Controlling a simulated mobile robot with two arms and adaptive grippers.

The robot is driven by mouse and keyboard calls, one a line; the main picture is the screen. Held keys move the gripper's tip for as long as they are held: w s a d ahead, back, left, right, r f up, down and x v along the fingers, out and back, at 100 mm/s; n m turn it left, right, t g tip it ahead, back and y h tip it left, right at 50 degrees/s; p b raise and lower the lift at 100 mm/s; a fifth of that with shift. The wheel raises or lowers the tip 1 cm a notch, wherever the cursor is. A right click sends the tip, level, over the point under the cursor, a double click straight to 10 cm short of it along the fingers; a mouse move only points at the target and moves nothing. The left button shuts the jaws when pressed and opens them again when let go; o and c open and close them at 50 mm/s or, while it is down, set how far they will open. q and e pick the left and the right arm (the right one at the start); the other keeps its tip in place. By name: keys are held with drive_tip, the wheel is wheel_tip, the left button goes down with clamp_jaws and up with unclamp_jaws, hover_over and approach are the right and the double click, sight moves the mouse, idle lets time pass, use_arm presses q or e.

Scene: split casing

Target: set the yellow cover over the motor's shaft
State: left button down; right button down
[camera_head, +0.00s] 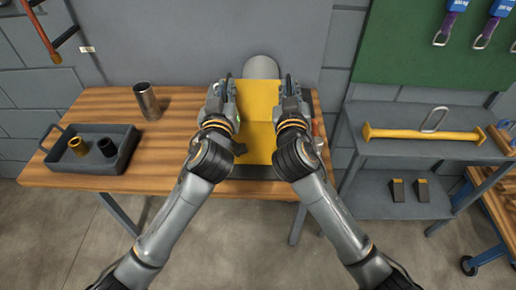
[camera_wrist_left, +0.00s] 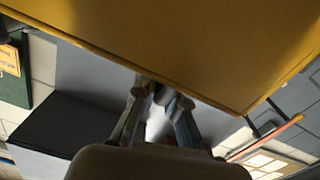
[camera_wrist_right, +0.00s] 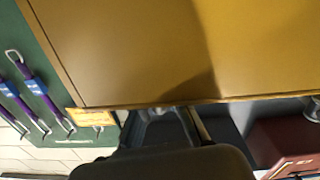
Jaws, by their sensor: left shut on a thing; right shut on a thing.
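The yellow cover (camera_head: 260,105) is between my two grippers in the head view, over the right part of the wooden table. It fills the top of the left wrist view (camera_wrist_left: 210,40) and of the right wrist view (camera_wrist_right: 140,55). My left gripper (camera_head: 226,95) is shut on its left side. My right gripper (camera_head: 290,95) is shut on its right side. A grey rounded body (camera_head: 262,67), apparently the motor, shows behind the cover's top edge. The shaft is hidden, and I cannot tell whether the cover touches anything below.
A grey tray (camera_head: 122,160) with a brass piece (camera_head: 78,146) and a black piece (camera_head: 106,148) is on the table's left. A metal cup (camera_head: 147,101) stands behind it. A grey shelf (camera_head: 440,150) with a yellow bar (camera_head: 420,134) is at right. The table's middle-left is clear.

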use_arm(q)
drive_tip(key=shift+a+f+b, duration=0.1)
drive_tip(key=shift+f+b, duration=0.55)
use_arm(e)
drive_tip(key=shift+a+f, duration=0.1)
drive_tip(key=shift+f, duration=0.65)
use_arm(q)
drive_tip(key=c, duration=1.4)
unclamp_jaws()
use_arm(e)
drive_tip(key=c, duration=1.4)
unclamp_jaws()
drive_tip(key=shift+s+r, duration=0.1)
use_arm(q)
drive_tip(key=shift+s, duration=0.15)
drive_tip(key=shift+s, duration=0.35)
use_arm(e)
drive_tip(key=shift+s, duration=0.5)
use_arm(q)
drive_tip(key=s, duration=1.1)
drive_tip(key=shift+a, duration=0.3)
use_arm(e)
drive_tip(key=s, duration=1.1)
drive_tip(key=shift+a, duration=0.25)
